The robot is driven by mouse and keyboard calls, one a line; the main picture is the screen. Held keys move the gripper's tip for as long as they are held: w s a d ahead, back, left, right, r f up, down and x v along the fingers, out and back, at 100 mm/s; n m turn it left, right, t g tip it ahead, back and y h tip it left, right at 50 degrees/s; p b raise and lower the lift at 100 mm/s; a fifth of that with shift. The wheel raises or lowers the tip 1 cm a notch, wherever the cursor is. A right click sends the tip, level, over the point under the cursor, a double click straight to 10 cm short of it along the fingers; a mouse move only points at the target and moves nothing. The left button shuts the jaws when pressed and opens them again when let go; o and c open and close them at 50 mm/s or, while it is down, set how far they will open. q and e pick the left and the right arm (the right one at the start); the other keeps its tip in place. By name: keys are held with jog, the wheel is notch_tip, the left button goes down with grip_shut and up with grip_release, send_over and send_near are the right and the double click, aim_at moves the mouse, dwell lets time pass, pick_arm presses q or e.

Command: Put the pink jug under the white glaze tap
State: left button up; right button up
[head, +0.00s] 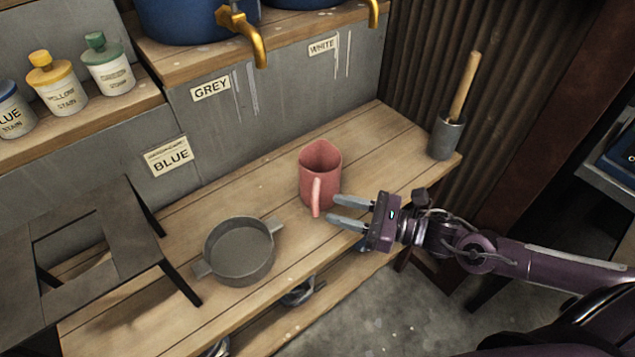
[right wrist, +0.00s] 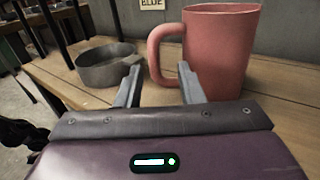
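The pink jug (head: 320,172) stands upright on the wooden bench, its handle turned toward the front. My right gripper (head: 340,212) is open just in front of the jug, its fingers pointing at the handle. In the right wrist view the jug (right wrist: 222,50) stands beyond the fingers, and its handle (right wrist: 162,55) lies between the two fingertips (right wrist: 160,80) in the picture; I cannot tell whether they touch. The WHITE label (head: 323,45) is on the grey panel behind the jug, with a brass tap (head: 373,12) above it, partly cut off. My left gripper is not in view.
A grey two-handled pan (head: 240,252) sits on the bench left of the jug. A dark stool-like frame (head: 85,240) stands farther left. A grey pot with a wooden-handled tool (head: 446,138) stands at the right end. The GREY tap (head: 250,40) overhangs the back. The bench behind the jug is clear.

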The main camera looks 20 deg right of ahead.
aim_at(315, 204)
jog(key=x, duration=0.3)
jog(key=shift+s+a+r, duration=0.1)
jog(key=shift+a+r, duration=0.1)
jog(key=shift+a, duration=0.25)
jog(key=shift+p+x, duration=0.3)
jog(key=shift+x, duration=0.65)
jog(key=shift+a+f, duration=0.15)
jog(key=shift+f, duration=0.05)
jog(key=c, duration=0.6)
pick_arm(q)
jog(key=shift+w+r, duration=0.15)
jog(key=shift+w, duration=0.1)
pick_arm(e)
grip_shut()
